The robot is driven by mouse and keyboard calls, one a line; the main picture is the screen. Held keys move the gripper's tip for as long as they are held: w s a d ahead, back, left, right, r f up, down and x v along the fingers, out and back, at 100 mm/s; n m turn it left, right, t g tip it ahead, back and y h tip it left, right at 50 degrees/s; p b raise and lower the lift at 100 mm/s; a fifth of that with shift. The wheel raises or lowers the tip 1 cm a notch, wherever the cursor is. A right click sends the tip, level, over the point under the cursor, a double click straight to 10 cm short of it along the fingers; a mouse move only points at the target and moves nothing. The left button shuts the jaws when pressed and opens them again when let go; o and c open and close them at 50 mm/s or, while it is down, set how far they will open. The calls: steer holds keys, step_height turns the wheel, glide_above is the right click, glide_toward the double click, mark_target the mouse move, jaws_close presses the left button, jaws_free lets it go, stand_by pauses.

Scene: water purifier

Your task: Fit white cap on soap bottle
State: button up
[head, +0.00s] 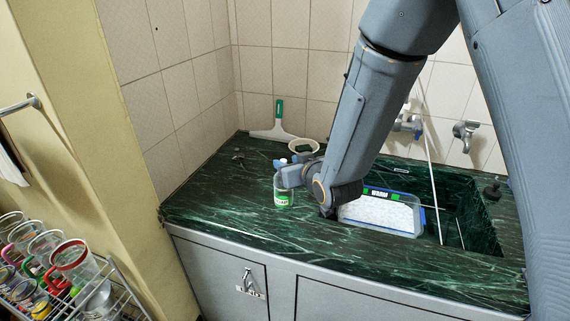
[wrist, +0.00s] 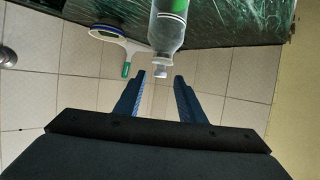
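The soap bottle (head: 282,190) is clear with a green and white label and stands upright on the green marble counter (head: 240,215). It shows upside down in the wrist view (wrist: 168,30). A small white piece, apparently the white cap (wrist: 161,70), is at the bottle's mouth end in the wrist view. I cannot tell whether it is seated on the neck. My gripper (wrist: 161,78) is at the bottle's top, its two blue fingers on either side of the white piece with gaps showing. In the head view my gripper (head: 283,163) partly hides the bottle's top.
A clear tub with white contents (head: 380,214) stands right of my wrist, beside the sink (head: 462,215). A squeegee (head: 277,122) and a round bowl (head: 303,145) are behind the bottle. The counter's left front is clear. A rack of mugs (head: 60,270) stands lower left.

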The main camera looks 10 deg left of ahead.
steer(key=shift+b+v, duration=0.35)
steer(key=shift+v, duration=1.55)
steer(key=s+d+f+m+g+h, duration=0.1)
steer(key=d+f+m+g+h, duration=0.15)
steer(key=d, duration=0.75)
steer(key=s+d+f+m+g+h, duration=0.15)
steer(key=d+h, duration=0.25)
steer(key=d, duration=0.5)
steer(key=s+d+r+m+g+h, duration=0.1)
steer(key=s+d+m+g, duration=0.2)
steer(key=s+d, duration=1.1)
steer(key=s+g, duration=0.2)
steer(key=shift+s+d+g+h, duration=0.2)
steer(key=shift+s+g+h, duration=0.1)
steer(key=shift+h, duration=0.05)
